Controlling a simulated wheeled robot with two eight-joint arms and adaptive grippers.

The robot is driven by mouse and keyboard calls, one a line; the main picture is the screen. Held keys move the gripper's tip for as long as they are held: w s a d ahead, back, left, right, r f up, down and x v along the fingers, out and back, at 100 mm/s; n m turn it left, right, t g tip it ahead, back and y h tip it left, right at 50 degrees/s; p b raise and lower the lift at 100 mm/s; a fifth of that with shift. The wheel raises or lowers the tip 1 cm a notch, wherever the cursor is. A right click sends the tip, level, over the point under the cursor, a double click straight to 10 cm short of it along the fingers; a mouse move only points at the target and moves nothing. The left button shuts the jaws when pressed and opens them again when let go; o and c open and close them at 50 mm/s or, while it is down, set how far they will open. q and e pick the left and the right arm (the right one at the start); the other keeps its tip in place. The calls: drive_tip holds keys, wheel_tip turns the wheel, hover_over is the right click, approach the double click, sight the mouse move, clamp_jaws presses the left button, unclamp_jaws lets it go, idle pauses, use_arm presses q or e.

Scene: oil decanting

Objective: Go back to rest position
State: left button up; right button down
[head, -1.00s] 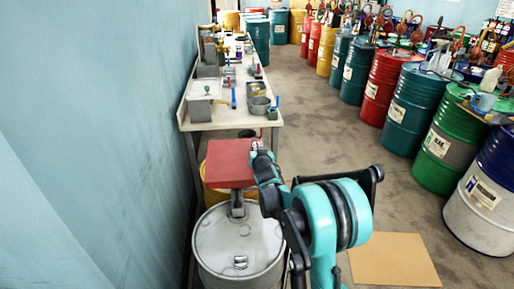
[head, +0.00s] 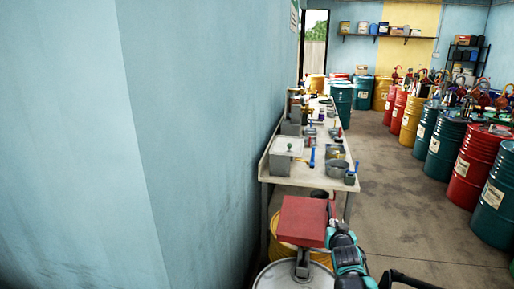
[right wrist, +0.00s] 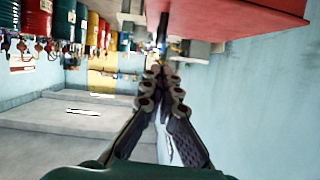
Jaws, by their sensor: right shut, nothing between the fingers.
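My right gripper (head: 333,222) shows low in the head view, close beside the right edge of a red square-topped block (head: 303,220). In the right wrist view its two dark fingers (right wrist: 163,80) come together at the tips, with nothing between them. The red block fills the upper right of that view (right wrist: 235,18). I cannot tell whether the gripper touches it. My left gripper is in neither view.
The red block stands above a pale drum (head: 275,277) on a grey post. A workbench (head: 309,177) with pots and tins runs along the blue wall. Coloured drums (head: 443,148) line the right side. Floor (head: 395,205) between is clear.

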drive_tip(key=s+a+f+n+g+y, duration=0.1)
drive_tip(key=s+a, duration=0.3)
drive_tip(key=s, duration=0.7)
drive_tip(key=s+a+f+n+g+y, duration=0.1)
drive_tip(key=s+a+f+g, duration=0.2)
drive_tip(key=s, duration=0.9)
drive_tip(key=s+a+f+n+g+y, duration=0.1)
drive_tip(key=s+a, duration=0.4)
drive_tip(key=s, duration=0.7)
drive_tip(key=shift+s+f+n+g, duration=0.15)
drive_tip(key=shift+f+n+g, duration=0.15)
drive_tip(key=shift+f+g, duration=0.45)
drive_tip(key=shift+a+r, duration=0.1)
drive_tip(key=shift+r, duration=0.05)
